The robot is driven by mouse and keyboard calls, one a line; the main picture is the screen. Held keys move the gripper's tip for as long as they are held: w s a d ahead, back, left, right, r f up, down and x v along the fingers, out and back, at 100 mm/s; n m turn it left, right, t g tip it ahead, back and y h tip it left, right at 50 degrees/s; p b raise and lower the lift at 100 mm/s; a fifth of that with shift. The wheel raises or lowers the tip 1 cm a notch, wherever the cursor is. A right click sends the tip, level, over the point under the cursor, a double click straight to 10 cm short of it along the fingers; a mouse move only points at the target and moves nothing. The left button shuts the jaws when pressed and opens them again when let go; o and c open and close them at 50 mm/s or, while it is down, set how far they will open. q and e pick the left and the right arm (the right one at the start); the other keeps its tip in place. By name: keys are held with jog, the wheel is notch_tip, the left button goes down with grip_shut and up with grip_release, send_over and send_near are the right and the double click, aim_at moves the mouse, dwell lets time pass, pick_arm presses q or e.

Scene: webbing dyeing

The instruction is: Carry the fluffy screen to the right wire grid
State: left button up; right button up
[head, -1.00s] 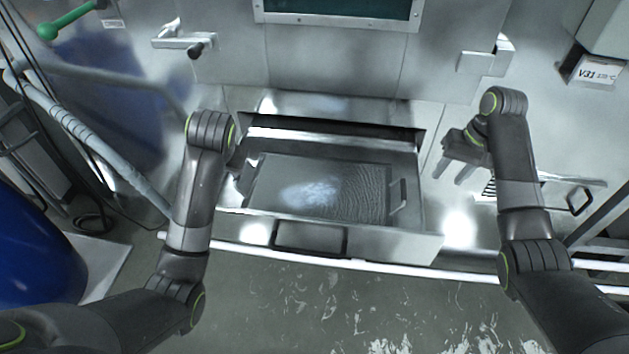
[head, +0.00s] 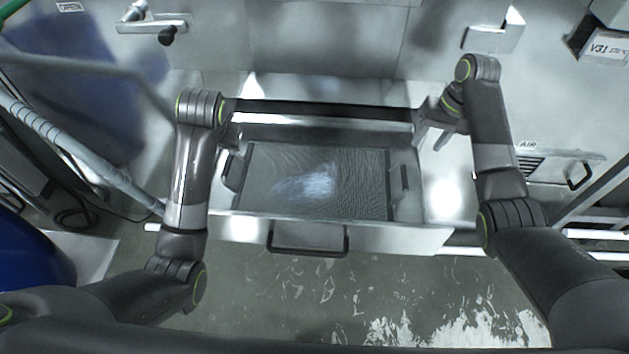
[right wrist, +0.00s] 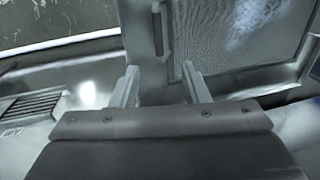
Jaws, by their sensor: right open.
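The fluffy screen (head: 350,190) is a dark mesh panel with a pale fluffy patch, lying flat in an open metal drawer (head: 425,238). It has dark handles at its left (head: 234,172) and right (head: 404,178) ends. My right gripper (head: 428,134) is open and empty above the drawer's right back corner. In the right wrist view, my open right fingers (right wrist: 160,82) point toward the right handle (right wrist: 158,34) with the mesh (right wrist: 225,40) beside it, apart from both. My left gripper is hidden behind its own wrist, near the drawer's left side. I cannot make out a right wire grid.
The drawer's front handle (head: 308,250) juts out over the wet floor. A vented panel (head: 530,166) marked AIR is to the right. A grey hose (head: 95,160) and a blue drum (head: 28,255) stand at the left. A lever handle (head: 152,24) is on the wall.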

aim_at(228, 163)
pick_arm(q)
jog(key=x, duration=1.5)
jog(key=shift+f, duration=0.1)
pick_arm(e)
jog(key=a+f, duration=0.1)
jog(key=f, duration=0.4)
jog(key=a+f, duration=0.1)
jog(key=f, duration=0.4)
jog(key=a+f, duration=0.1)
jog(key=f, duration=0.4)
pick_arm(q)
jog(key=shift+c, duration=0.4)
pick_arm(e)
jog(key=shift+c, duration=0.4)
pick_arm(q)
grip_shut()
pick_arm(e)
grip_shut()
jog(key=shift+r, duration=0.1)
